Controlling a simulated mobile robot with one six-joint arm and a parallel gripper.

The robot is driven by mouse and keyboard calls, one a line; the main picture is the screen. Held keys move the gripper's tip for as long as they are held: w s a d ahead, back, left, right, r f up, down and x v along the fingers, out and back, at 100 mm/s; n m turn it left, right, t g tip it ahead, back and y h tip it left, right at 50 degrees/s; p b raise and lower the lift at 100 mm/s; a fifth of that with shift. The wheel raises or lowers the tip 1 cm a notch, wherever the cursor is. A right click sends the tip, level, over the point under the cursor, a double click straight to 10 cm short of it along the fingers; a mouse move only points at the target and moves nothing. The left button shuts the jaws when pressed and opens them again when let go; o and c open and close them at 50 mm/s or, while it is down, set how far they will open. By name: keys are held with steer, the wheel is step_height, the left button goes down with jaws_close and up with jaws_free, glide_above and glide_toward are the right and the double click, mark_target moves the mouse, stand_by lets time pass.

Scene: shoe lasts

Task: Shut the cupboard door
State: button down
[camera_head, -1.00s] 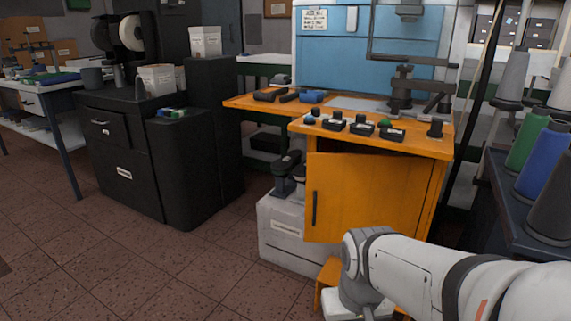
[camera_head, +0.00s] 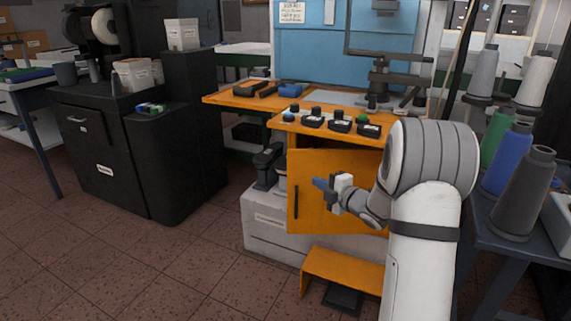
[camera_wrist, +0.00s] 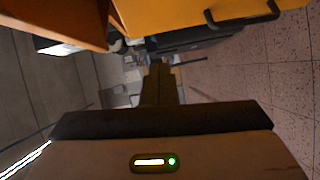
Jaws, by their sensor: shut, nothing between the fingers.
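The orange cupboard door (camera_head: 312,218), with a dark upright handle (camera_head: 296,202) near its left edge, is below the orange worktop. It seems to stand partly open, with a dark gap above it. My gripper (camera_head: 319,184) is shut and empty, in front of the door's face and right of the handle in the picture. I cannot tell whether it touches the door. In the wrist view the closed fingers (camera_wrist: 160,78) point away from the camera. There the door (camera_wrist: 170,14) and its handle (camera_wrist: 241,17) are along the top edge. My arm hides the door's right side.
An orange step (camera_head: 340,268) stands on the floor before the cupboard. A pale grey box (camera_head: 268,226) is left of the door. A dark table (camera_head: 520,235) with thread cones is at right. The floor at front left is clear.

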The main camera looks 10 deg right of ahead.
mark_target(294, 166)
steer(key=w+a+n+y+b, duration=0.1)
steer(key=w, duration=0.2)
steer(key=w+a+b, duration=0.1)
steer(key=w+a, duration=0.1)
steer(key=w, duration=0.2)
steer(key=w+a+n+y+b, duration=0.1)
steer(key=w+a, duration=0.1)
steer(key=w, duration=0.2)
steer(key=shift+a+f+n+y, duration=0.15)
steer(key=shift+a+n+y, duration=0.1)
steer(key=shift+n+y, duration=0.05)
steer(key=shift+w+d, duration=0.1)
steer(key=shift+w, duration=0.35)
